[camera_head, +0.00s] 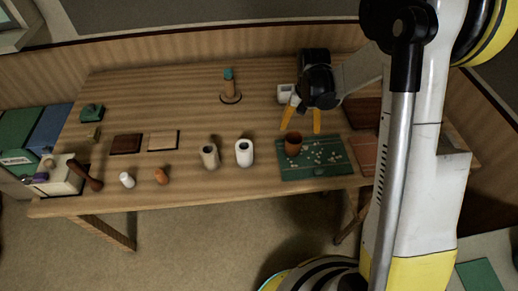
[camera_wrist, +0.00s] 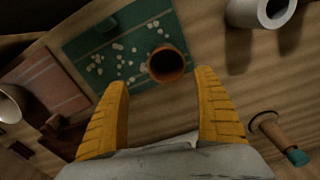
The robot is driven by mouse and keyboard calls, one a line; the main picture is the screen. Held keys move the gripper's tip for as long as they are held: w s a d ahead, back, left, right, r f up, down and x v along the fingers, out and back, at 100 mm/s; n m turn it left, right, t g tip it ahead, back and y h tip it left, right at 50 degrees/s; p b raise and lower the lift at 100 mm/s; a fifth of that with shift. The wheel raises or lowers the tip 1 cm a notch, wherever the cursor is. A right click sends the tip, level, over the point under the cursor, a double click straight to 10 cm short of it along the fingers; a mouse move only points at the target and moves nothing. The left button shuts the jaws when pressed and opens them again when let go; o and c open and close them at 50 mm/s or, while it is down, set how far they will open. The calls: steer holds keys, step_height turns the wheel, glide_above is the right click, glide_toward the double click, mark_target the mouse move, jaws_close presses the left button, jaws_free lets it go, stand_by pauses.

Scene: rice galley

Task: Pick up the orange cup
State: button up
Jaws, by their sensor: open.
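The orange cup (camera_head: 293,143) stands upright at the back edge of a green mat (camera_head: 315,171) on the wooden table. In the wrist view the cup (camera_wrist: 166,64) shows its dark open mouth, just ahead of and between the two yellow fingers. My gripper (camera_head: 303,118) is open and empty, just behind and above the cup in the head view. It also shows in the wrist view (camera_wrist: 165,90), with its fingers spread wider than the cup. I see no contact with the cup.
Small pale pieces lie scattered on the mat. Two pale hollow cylinders (camera_head: 244,152) (camera_head: 209,156) stand to its left. A teal-topped peg (camera_head: 230,88) stands behind, and a white box (camera_head: 286,93) is beside my wrist. Brown boards (camera_head: 364,154) lie right of the mat.

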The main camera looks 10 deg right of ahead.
mark_target(297, 136)
step_height(297, 136, down, 6)
steer(key=shift+w+a+r+b, duration=0.1)
steer(key=shift+a+b, duration=0.05)
steer(key=shift+b, duration=1.05)
steer(key=f+b, duration=0.2)
steer(key=f, duration=0.1)
steer(key=s+a+f+b, duration=0.1)
steer(key=f, duration=0.1)
steer(key=shift+a+f, duration=0.1)
steer(key=shift+f, duration=0.05)
steer(key=c, duration=1.6)
